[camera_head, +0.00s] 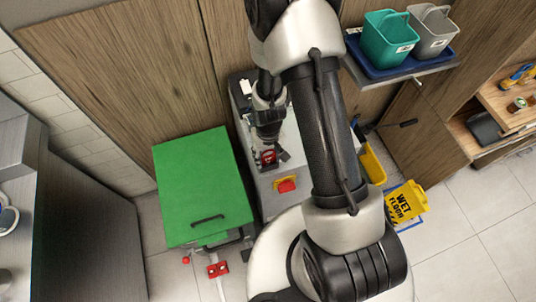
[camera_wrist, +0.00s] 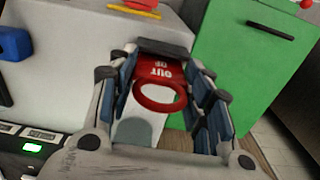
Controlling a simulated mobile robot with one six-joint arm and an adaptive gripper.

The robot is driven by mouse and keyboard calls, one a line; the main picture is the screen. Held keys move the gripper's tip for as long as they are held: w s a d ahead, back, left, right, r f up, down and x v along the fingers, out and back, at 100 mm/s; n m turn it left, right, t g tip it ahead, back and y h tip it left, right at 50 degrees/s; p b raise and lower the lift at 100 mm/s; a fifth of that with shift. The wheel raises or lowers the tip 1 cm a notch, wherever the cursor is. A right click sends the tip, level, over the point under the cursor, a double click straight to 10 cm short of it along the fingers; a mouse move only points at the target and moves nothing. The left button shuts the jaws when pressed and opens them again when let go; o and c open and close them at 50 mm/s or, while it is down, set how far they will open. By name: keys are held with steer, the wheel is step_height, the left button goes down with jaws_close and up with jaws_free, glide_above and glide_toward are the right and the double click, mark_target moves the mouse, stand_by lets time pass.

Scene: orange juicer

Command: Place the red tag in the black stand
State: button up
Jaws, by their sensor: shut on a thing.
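My gripper (camera_head: 268,143) points down at the top of the grey machine in the head view. In the wrist view its two blue-padded fingers (camera_wrist: 165,72) are shut on the red tag (camera_wrist: 160,72). The tag has a ring and white lettering, upside down in this view. It also shows as a small red patch below the gripper in the head view (camera_head: 268,157). A black piece, seemingly the black stand (camera_wrist: 165,46), sits right behind the tag's far edge. Whether the tag is inside it or only beside it, I cannot tell.
A red button on a yellow base (camera_head: 286,185) is on the machine's front. A green-topped cabinet (camera_head: 205,185) stands left of the machine. A yellow wet-floor sign (camera_head: 405,202) is at right. Teal (camera_head: 388,38) and grey (camera_head: 430,35) buckets sit on a shelf at upper right.

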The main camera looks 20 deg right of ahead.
steer(key=shift+f, duration=0.15)
steer(key=o, duration=0.9)
step_height(320, 180, up, 12)
steer(key=p, duration=0.2)
steer(key=shift+r+p, duration=0.25)
steer(key=shift+p, duration=0.05)
steer(key=s+r+t, duration=0.2)
steer(key=s+r, duration=0.2)
steer(key=r, duration=0.7)
steer(key=s+r+t, duration=0.1)
steer(key=s+r, duration=0.2)
steer(key=r, duration=0.8)
steer(key=s+r+t, duration=0.1)
steer(key=s+r, duration=0.4)
steer(key=s, duration=0.3)
steer(key=shift+r+t, duration=0.3)
steer(key=shift+r, duration=0.05)
steer(key=shift+f, duration=0.1)
